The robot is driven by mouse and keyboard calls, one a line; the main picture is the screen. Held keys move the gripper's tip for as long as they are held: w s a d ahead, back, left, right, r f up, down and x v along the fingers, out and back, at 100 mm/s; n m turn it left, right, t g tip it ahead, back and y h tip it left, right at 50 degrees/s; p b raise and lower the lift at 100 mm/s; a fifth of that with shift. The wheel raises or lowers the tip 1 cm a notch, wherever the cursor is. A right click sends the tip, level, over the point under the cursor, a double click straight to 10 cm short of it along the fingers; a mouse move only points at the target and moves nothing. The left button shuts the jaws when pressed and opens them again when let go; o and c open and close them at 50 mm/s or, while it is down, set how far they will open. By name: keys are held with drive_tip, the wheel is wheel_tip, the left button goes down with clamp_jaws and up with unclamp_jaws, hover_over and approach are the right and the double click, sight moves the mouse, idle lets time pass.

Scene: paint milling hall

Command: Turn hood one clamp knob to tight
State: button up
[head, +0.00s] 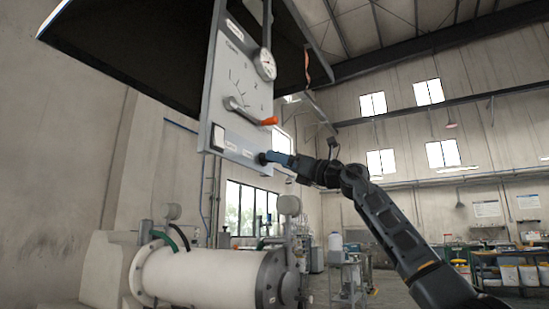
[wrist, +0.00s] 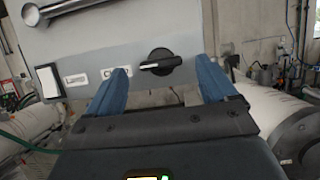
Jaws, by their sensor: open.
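The clamp knob (wrist: 160,62) is a black round knob with a raised grip bar and a white line, on the lower part of a grey panel (wrist: 120,30). Its bar lies nearly level in the wrist view. My gripper (wrist: 165,80) is open, with one blue finger on each side of the knob in the picture. I cannot tell whether the fingers touch it.
A white horizontal cylinder (head: 205,273) stands below.

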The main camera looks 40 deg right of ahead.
drive_tip(key=shift+x, duration=1.45)
drive_tip(key=shift+c, duration=0.2)
drive_tip(key=c, duration=1)
drive_tip(key=shift+m+p, duration=0.5)
drive_tip(key=shift+a+r+m+g+h+p, duration=0.1)
drive_tip(key=shift+m+g+h+p, duration=0.4)
drive_tip(key=shift+m+h+p, duration=2.2)
drive_tip(key=shift+m+g+h+p, duration=0.15)
drive_tip(key=shift+m+g+p, duration=0.35)
drive_tip(key=shift+m+p, duration=2.65)
drive_tip(key=shift+a+r+m+g+h+p, duration=0.1)
drive_tip(key=shift+m+g+h+p, duration=0.75)
drive_tip(key=shift+m, duration=4)
drive_tip(key=shift+f+t+h, duration=0.1)
drive_tip(key=shift+t+h, duration=0.15)
drive_tip(key=shift+h, duration=0.35)
